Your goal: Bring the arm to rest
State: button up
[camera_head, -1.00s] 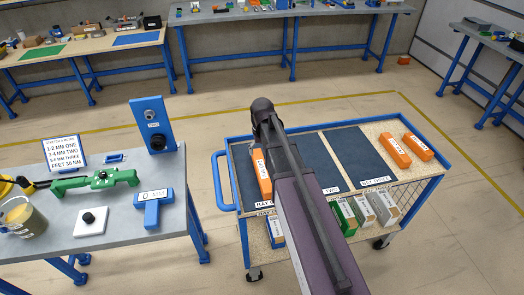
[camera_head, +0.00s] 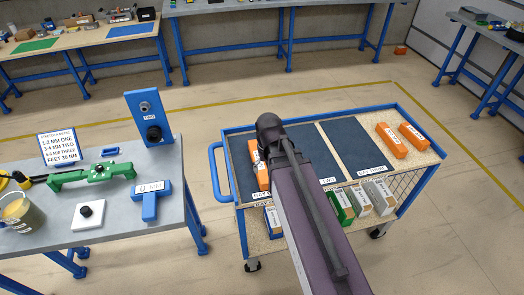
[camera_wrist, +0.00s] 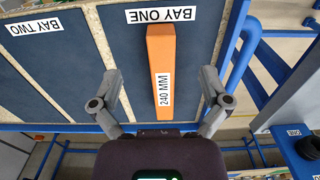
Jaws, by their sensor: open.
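My gripper (camera_wrist: 160,76) is open, with its two fingers spread wide on either side of an orange block in the wrist view. Nothing is held. The orange block (camera_wrist: 161,55), labelled 240 MM, lies on the dark mat of bay one (camera_wrist: 205,50). Both fingers are apart from it. In the head view my purple and grey arm reaches over the cart and hides the gripper. The same orange block (camera_head: 257,163) shows partly at the arm's left.
The blue-framed cart (camera_head: 216,176) has two more orange blocks (camera_head: 391,140) at its right end and boxes (camera_head: 361,200) on a lower shelf. A grey bench (camera_head: 110,232) with a green tool (camera_head: 92,174) stands at left. Floor is clear right of the cart.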

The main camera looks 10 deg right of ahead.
jog(key=shift+s, duration=1.55)
